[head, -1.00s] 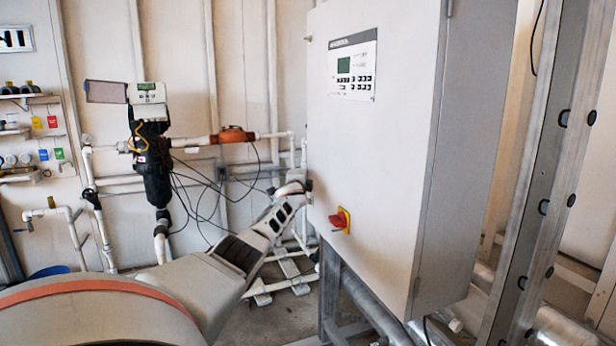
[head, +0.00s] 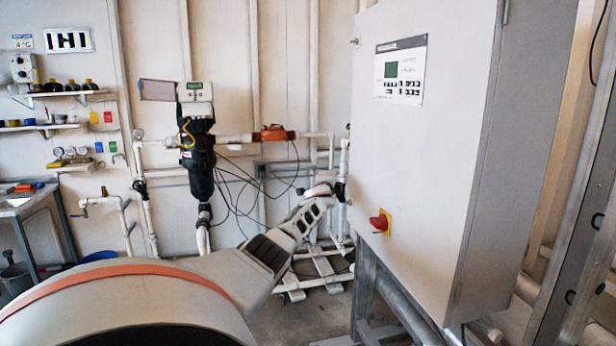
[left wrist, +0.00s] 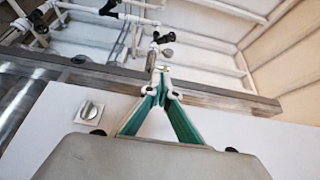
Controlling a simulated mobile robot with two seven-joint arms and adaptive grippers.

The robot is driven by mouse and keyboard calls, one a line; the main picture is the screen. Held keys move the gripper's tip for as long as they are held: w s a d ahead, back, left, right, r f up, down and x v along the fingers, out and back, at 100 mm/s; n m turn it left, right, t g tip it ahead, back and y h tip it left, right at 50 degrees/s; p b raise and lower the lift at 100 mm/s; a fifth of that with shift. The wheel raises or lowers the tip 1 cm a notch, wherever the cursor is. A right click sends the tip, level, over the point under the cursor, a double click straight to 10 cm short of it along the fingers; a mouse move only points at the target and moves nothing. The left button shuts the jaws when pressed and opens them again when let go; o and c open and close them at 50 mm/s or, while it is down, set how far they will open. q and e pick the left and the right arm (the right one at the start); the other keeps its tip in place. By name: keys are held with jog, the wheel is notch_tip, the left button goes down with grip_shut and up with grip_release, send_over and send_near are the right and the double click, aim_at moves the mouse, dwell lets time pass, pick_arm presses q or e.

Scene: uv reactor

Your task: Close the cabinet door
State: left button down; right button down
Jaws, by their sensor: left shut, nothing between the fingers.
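The cabinet (head: 440,150) is a tall light grey box on a metal frame at the right of the head view. Its front door (head: 425,180) carries a keypad panel (head: 400,70) and a red knob on a yellow plate (head: 381,222). The door looks flush along its right edge; its left edge shows no clear gap, so I cannot tell whether it is fully closed. My left gripper (head: 342,190) is at the cabinet's left edge, partly hidden by it. In the left wrist view its teal fingers (left wrist: 161,80) meet at the tips, empty. My right gripper is out of view.
White pipes and a black device with a display (head: 200,130) stand along the back wall. A metal ladder-like post (head: 575,240) is close to the cabinet's right. The left wrist view shows a pale panel with a grey knob (left wrist: 90,111) and a metal rail (left wrist: 240,101).

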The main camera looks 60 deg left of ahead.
pick_arm(q)
jog(key=s+a+p, duration=0.2)
jog(key=s+a, duration=0.1)
jog(key=s, duration=0.5)
jog(key=shift+s+p, duration=0.3)
jog(key=shift+s, duration=0.1)
jog(key=shift+f, duration=0.1)
